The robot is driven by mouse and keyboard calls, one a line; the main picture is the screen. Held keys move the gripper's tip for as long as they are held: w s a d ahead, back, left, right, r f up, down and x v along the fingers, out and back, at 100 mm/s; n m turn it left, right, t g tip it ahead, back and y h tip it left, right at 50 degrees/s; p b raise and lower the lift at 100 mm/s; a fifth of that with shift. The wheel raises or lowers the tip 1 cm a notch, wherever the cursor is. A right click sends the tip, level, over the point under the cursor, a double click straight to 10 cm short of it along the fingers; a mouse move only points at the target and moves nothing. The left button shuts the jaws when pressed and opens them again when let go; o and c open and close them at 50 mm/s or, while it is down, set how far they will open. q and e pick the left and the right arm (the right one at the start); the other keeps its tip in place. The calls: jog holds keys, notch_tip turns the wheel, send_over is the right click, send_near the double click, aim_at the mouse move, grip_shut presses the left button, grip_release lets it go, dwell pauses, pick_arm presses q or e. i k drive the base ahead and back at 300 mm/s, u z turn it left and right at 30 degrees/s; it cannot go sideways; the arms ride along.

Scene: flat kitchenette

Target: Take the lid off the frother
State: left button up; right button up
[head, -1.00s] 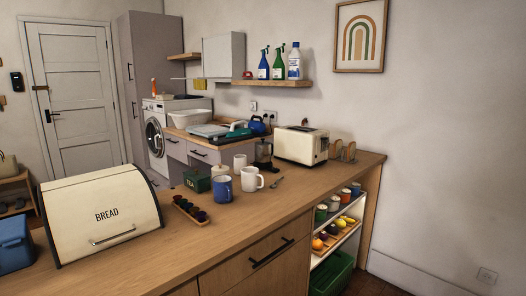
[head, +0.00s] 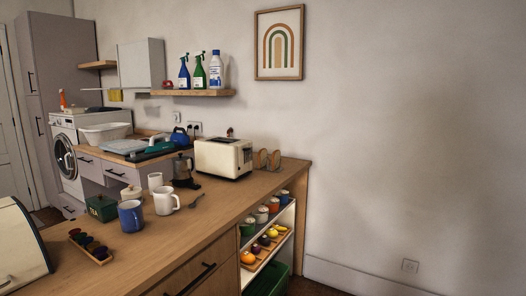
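I cannot tell for certain which thing is the frother. A plain white upright cylinder (head: 155,181) stands on the wooden counter (head: 215,215) behind the mugs; whether it has a separate lid is too small to tell. A dark coffee pot (head: 183,170) stands to its right, near the toaster. A cream pot with a knobbed lid (head: 131,192) stands to its left. Neither of my grippers is in view.
Around these stand a blue mug (head: 131,214), a white mug (head: 165,201), a green tea box (head: 101,207), a tray of pods (head: 90,246), a spoon (head: 196,201) and a toaster (head: 224,157). A bread bin (head: 18,250) stands at left. The counter's right front is clear.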

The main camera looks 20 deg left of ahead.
aim_at(181, 157)
jog(key=z, duration=0.55)
jog(key=i, duration=2)
jog(key=u, duration=1.05)
jog(key=i, duration=1.25)
jog(key=u, duration=1)
